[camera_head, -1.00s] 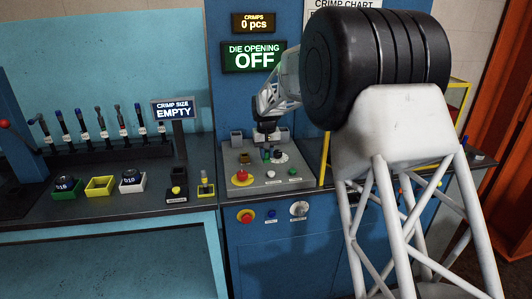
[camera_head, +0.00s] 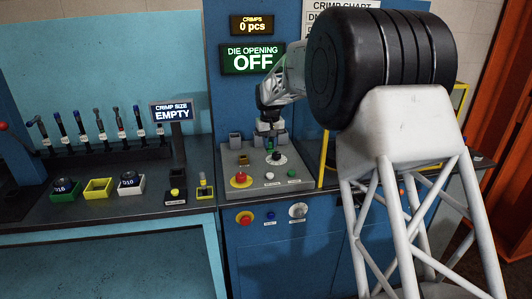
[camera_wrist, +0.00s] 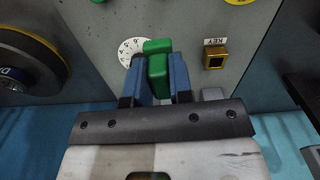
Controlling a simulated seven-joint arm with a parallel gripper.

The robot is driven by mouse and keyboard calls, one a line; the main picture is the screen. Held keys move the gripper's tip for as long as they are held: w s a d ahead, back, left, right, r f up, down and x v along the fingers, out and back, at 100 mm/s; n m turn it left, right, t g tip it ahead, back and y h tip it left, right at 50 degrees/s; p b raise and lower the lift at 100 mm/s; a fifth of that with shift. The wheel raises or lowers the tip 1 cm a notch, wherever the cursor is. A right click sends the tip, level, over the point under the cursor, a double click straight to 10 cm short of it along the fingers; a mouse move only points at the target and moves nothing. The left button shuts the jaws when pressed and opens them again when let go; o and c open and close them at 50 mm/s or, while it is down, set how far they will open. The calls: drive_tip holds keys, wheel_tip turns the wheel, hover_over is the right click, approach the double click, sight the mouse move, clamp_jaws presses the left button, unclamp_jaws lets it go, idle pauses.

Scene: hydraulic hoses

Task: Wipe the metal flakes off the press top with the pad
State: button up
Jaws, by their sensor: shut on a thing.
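My gripper (camera_wrist: 158,88) has its two blue fingers closed on the sides of a green block, which I take to be the pad (camera_wrist: 158,66). In the wrist view the pad is in front of a grey panel, next to a white numbered dial (camera_wrist: 130,47). In the head view my gripper (camera_head: 271,145) is over the press's grey top (camera_head: 255,186), near the white dial (camera_head: 281,160). I cannot tell whether the pad touches the surface. No metal flakes can be made out in either view.
A red stop button (camera_head: 241,180) and a green button (camera_head: 292,173) rise from the press top. Grey blocks (camera_head: 235,139) stand at its back. A yellow post (camera_head: 323,160) borders it on the right. The wrist view shows a key switch (camera_wrist: 215,58).

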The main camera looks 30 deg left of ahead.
drive_tip(key=w+d+r+n, duration=0.15)
drive_tip(key=w+r, duration=0.25)
drive_tip(key=r, duration=0.4)
drive_tip(key=w+d+r+n, duration=0.1)
drive_tip(key=w+d+r, duration=0.2)
drive_tip(key=r, duration=0.5)
drive_tip(key=w+d+r+n, duration=0.2)
drive_tip(key=w+r, duration=0.2)
drive_tip(key=r, duration=0.5)
drive_tip(key=w+d+r+m, duration=0.1)
drive_tip(key=w+d, duration=0.2)
drive_tip(key=d, duration=0.4)
drive_tip(key=w+d+r+m, duration=0.1)
drive_tip(key=w+d, duration=0.3)
drive_tip(key=d, duration=0.2)
drive_tip(key=s+d+f+m, duration=0.1)
drive_tip(key=d+f, duration=0.2)
drive_tip(key=f, duration=1.3)
drive_tip(key=s+d+f+m, duration=0.1)
drive_tip(key=d+f+m, duration=0.1)
drive_tip(key=f, duration=1.4)
drive_tip(key=shift+s+d, duration=0.2)
drive_tip(key=shift+d, duration=0.25)
drive_tip(key=shift+f, duration=0.15)
